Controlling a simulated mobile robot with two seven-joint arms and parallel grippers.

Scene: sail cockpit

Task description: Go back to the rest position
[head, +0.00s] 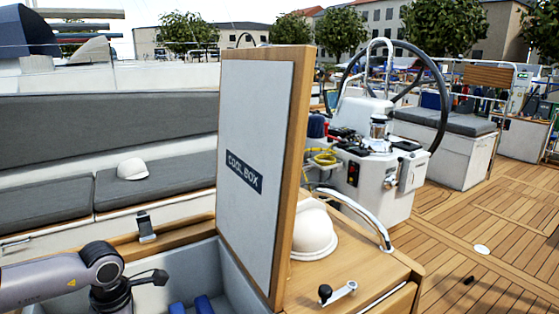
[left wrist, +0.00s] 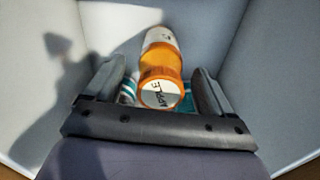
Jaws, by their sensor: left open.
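My left arm comes in from the left in the head view and reaches down into the open cool box (head: 232,284). My left gripper (left wrist: 158,78) is open in the left wrist view, its two fingers apart. An orange bottle (left wrist: 160,62) with a pale lettered end shows between and beyond the fingers. I cannot tell whether the fingers touch it. Teal-and-white items (left wrist: 128,92) lie beside the bottle, partly hidden by the gripper. The cool box lid (head: 255,150) stands upright with its "COOL BOX" label showing. My right gripper is in neither view.
Blue items (head: 203,304) show in the cool box at the bottom edge. Box walls (left wrist: 270,80) surround the gripper. A white cap (head: 133,169) lies on the grey bench cushion (head: 160,185). A winch handle (head: 338,292) lies on wood right of the lid. Deck (head: 490,230) at right is mostly clear.

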